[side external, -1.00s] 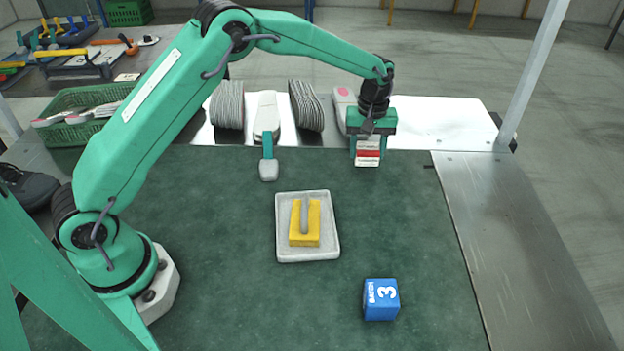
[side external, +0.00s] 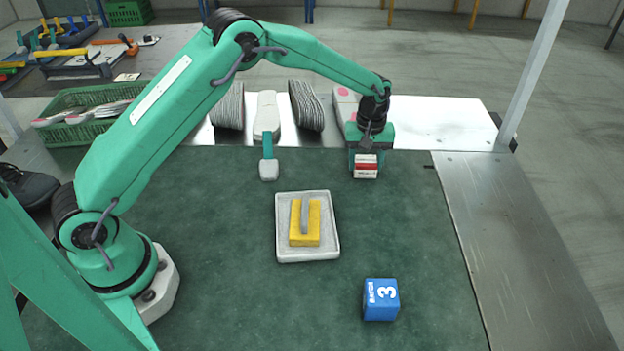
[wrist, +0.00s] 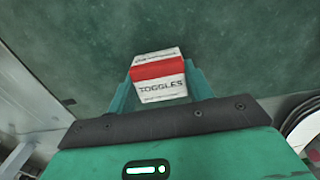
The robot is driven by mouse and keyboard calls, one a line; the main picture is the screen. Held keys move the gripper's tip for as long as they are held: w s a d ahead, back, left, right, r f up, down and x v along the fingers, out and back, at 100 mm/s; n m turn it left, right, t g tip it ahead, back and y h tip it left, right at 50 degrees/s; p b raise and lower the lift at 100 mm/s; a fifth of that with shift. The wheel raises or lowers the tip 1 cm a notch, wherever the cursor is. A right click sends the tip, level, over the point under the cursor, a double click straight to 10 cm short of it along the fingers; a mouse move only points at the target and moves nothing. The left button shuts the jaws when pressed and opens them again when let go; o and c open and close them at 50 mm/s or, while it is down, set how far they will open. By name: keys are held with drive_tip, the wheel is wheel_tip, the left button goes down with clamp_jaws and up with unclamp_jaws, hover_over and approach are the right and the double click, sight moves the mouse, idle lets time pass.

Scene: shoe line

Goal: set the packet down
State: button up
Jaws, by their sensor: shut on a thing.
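The packet (side external: 366,168) is a small white box with a red band. In the wrist view the packet (wrist: 159,75) shows the word TOGGLES and sits between the two green fingers. My gripper (side external: 366,160) is shut on it, pointing down, near the back edge of the green mat (side external: 220,230). In the wrist view my gripper (wrist: 160,88) has a finger on each side of the packet. I cannot tell whether the packet's underside touches the mat.
A blue cube (side external: 381,300) marked 3 is at the front. A mallet (side external: 268,170) lies left of my gripper. Shoe soles (side external: 305,105) stand behind. The mat's right side is clear.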

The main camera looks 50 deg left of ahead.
sight(365, 160)
drive_tip(key=shift+f, duration=0.1)
drive_tip(key=o, duration=1)
wheel_tip(365, 160, up, 12)
drive_tip(key=shift+r, duration=0.25)
idle(0.5)
